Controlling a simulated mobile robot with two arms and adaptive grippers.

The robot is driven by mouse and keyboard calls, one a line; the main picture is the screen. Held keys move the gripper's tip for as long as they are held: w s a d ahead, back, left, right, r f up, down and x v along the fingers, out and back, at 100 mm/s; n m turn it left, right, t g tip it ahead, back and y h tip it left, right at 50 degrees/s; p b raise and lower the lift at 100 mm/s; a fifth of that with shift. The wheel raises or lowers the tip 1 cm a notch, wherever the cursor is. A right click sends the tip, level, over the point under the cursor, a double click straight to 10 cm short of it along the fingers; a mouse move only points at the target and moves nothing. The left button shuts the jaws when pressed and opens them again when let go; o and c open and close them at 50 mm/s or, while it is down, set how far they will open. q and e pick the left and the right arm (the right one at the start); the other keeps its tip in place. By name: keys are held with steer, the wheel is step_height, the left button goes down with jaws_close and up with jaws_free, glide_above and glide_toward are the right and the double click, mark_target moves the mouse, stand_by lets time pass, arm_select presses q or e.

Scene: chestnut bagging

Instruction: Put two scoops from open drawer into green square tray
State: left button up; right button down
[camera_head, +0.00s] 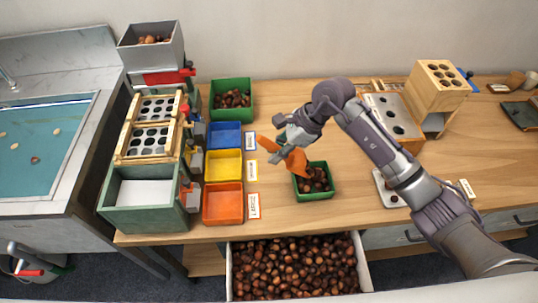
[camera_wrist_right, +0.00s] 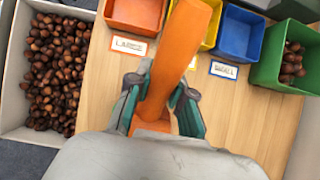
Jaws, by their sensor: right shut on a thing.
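My right gripper (camera_head: 287,150) is shut on the handle of an orange scoop (camera_head: 295,160) and holds it above the table, by the upper left of a small green square tray (camera_head: 317,197). Dark chestnuts lie in that tray. In the right wrist view the scoop's orange handle (camera_wrist_right: 178,50) stands between the fingers of the gripper (camera_wrist_right: 160,100); the scoop's bowl is mostly hidden there, so its contents cannot be told. The open drawer (camera_head: 364,270), full of chestnuts, sticks out below the table's front edge. It also shows in the right wrist view (camera_wrist_right: 14,70). My left gripper is not seen.
Blue (camera_head: 224,135), yellow (camera_head: 223,166) and orange (camera_head: 222,204) trays stand in a column at the left, with labels beside them. A larger green bin (camera_head: 250,98) with chestnuts stands behind them. A wooden block with holes (camera_head: 440,85) stands at the right.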

steer(key=d+y+b, duration=0.1)
steer(key=d+r+y+b, duration=0.1)
steer(key=d+y+b, duration=0.1)
steer(key=b, duration=0.1)
steer(key=shift+d+r, duration=0.3)
steer(key=shift+r, duration=0.05)
steer(key=shift+d+r+y+b, duration=0.3)
steer(key=shift+r+y+b, duration=0.2)
steer(key=shift+y, duration=0.1)
steer(key=shift+a, duration=0.1)
steer(key=shift+a+h+p, duration=0.6)
steer(key=shift+p, duration=0.05)
steer(key=a+f+h, duration=0.1)
steer(key=a+f+h+p, duration=0.1)
steer(key=a+h, duration=0.1)
steer(key=shift+a+f+h, duration=0.2)
steer(key=shift+f+h, duration=0.1)
steer(key=shift+f, duration=0.05)
steer(key=a+h, duration=0.1)
steer(key=h, duration=0.1)
steer(key=a+f+h+b, duration=0.1)
steer(key=h, duration=0.2)
steer(key=a+f+h, duration=0.1)
steer(key=h, duration=0.2)
steer(key=shift+a+f+b, duration=0.1)
steer(key=shift+a+b, duration=0.15)
steer(key=shift+b, duration=0.05)
